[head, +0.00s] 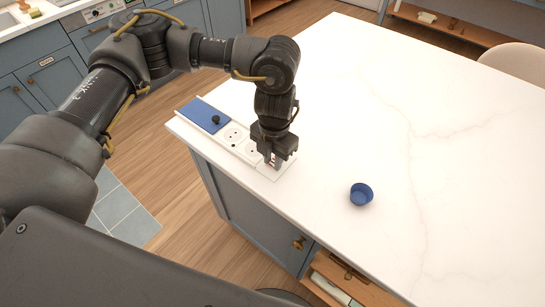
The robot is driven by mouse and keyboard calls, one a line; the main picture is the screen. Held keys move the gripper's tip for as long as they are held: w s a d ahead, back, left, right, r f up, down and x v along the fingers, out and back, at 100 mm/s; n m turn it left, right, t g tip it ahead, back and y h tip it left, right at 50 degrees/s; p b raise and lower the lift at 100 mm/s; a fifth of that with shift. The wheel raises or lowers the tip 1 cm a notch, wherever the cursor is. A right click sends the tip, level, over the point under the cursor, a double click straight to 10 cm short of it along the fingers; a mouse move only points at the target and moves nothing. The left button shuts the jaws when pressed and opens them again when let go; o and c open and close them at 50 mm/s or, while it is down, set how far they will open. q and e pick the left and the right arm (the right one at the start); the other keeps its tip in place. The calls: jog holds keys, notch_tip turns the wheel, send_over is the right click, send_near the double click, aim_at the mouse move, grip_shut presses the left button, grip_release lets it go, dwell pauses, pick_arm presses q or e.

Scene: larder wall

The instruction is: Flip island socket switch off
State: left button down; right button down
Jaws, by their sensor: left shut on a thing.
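The island socket strip (233,134) lies on the near left corner of the white island top. It has a blue panel with a small black knob (216,119) at its far left end and white round sockets in the middle. My left gripper (273,162) points down over the strip's right end, where the switch plate (268,173) shows at its edge. The gripper is shut on a small part there, with a bit of red between the fingers. The fingers hide most of the switch, so I cannot tell its position. My right gripper is not in view.
A small blue bowl (361,194) stands on the island top (400,120) to the right of my left gripper. The rest of the top is clear. A chair (515,62) stands at the far right.

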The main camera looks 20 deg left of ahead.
pick_arm(q)
jog(key=shift+w+d+r+g+y+p, duration=0.1)
jog(key=shift+w+r+g+y+p, duration=0.2)
jog(key=shift+g, duration=0.4)
jog(key=shift+w+d+f+g+y+p, duration=0.1)
jog(key=shift+f+g+y+p, duration=0.2)
jog(key=shift+g, duration=0.6)
jog(key=shift+r, duration=0.1)
jog(key=c, duration=1.2)
grip_release()
jog(key=shift+c, duration=0.2)
jog(key=shift+r, duration=0.1)
jog(key=b+v, duration=0.1)
jog(key=v, duration=0.9)
jog(key=shift+r+b, duration=0.3)
jog(key=shift+r, duration=0.05)
